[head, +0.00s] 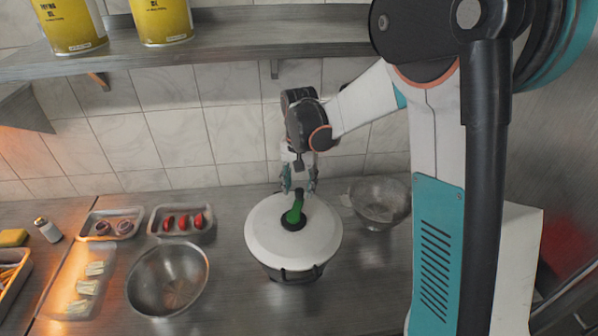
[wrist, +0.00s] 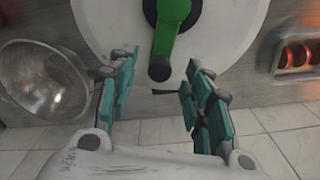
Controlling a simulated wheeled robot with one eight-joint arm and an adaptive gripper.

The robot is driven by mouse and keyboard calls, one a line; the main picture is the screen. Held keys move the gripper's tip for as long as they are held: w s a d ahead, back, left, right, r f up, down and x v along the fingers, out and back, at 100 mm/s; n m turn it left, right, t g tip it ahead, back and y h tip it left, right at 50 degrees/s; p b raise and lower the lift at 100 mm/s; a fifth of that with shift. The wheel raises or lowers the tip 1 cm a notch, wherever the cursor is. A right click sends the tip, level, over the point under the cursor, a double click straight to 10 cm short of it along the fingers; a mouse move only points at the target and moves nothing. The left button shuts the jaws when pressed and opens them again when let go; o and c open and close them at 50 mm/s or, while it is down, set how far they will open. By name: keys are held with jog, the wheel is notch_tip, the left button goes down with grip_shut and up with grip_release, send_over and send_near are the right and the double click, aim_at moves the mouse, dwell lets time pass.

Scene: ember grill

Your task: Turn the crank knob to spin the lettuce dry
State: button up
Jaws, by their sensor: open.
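The salad spinner (head: 265,247) stands on the steel counter under a round white lid, which also fills the top of the wrist view (wrist: 115,30). A green crank (head: 294,214) sits on a dark hub at the lid's middle. Its black knob (head: 299,193) points toward the back wall. In the wrist view the green crank arm (wrist: 171,25) ends in the knob (wrist: 159,69). My gripper (head: 299,188) is above the back part of the lid, pointing down. Its teal fingers (wrist: 157,85) are apart, one on each side of the knob. I see no finger touching it. The lettuce is hidden.
A steel bowl (head: 149,302) stands left of the spinner and a colander (head: 379,217) right of it. Trays of tomatoes (head: 181,237) and onions (head: 123,240) lie at the left. A shelf (head: 240,40) with yellow cans (head: 163,22) overhangs the tiled wall.

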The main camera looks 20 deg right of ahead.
jog(key=shift+f, duration=1.4)
grip_shut()
